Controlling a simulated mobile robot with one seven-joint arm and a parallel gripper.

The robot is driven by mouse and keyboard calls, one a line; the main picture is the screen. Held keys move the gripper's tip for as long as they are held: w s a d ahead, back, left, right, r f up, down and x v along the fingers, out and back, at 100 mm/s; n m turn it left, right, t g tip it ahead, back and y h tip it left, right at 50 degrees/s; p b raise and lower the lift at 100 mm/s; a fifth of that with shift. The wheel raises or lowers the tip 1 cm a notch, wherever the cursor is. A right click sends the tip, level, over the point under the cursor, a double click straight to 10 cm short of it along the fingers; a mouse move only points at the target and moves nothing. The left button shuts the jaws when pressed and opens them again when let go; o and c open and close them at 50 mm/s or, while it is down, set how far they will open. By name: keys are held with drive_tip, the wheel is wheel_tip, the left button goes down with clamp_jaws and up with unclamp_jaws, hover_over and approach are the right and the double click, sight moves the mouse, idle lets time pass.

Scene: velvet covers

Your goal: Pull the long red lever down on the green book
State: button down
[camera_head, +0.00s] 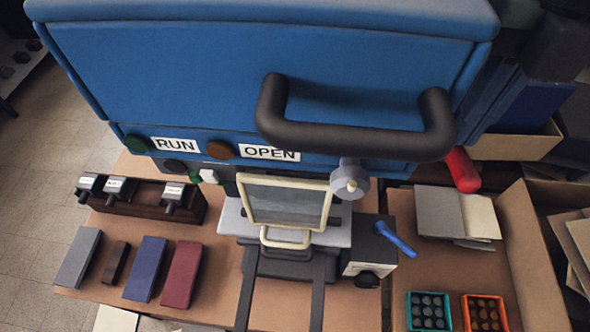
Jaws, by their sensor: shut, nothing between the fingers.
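A red lever grip (462,170) sticks out below the right side of a large blue machine (260,75). Only this short red end shows; the rest of the lever is hidden. I see no book that is clearly green. Below the machine a cream-framed grey panel (286,205) stands tilted on a light grey bed (236,219). Whether anything lies under or behind the panel is hidden. My gripper is not in view.
A thick black handle (355,135) juts from the machine front. A box with a blue lever (395,238) stands right of the bed. Grey, brown, blue (146,268) and dark red (182,273) blocks or books lie left. Small bins (429,328) and cardboard boxes are at right.

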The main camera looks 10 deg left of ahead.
wheel_tip(320, 180, up, 9)
drive_tip(key=p, duration=0.6)
drive_tip(key=shift+w+r, duration=0.15)
drive_tip(key=shift+w, duration=0.05)
idle(0.4)
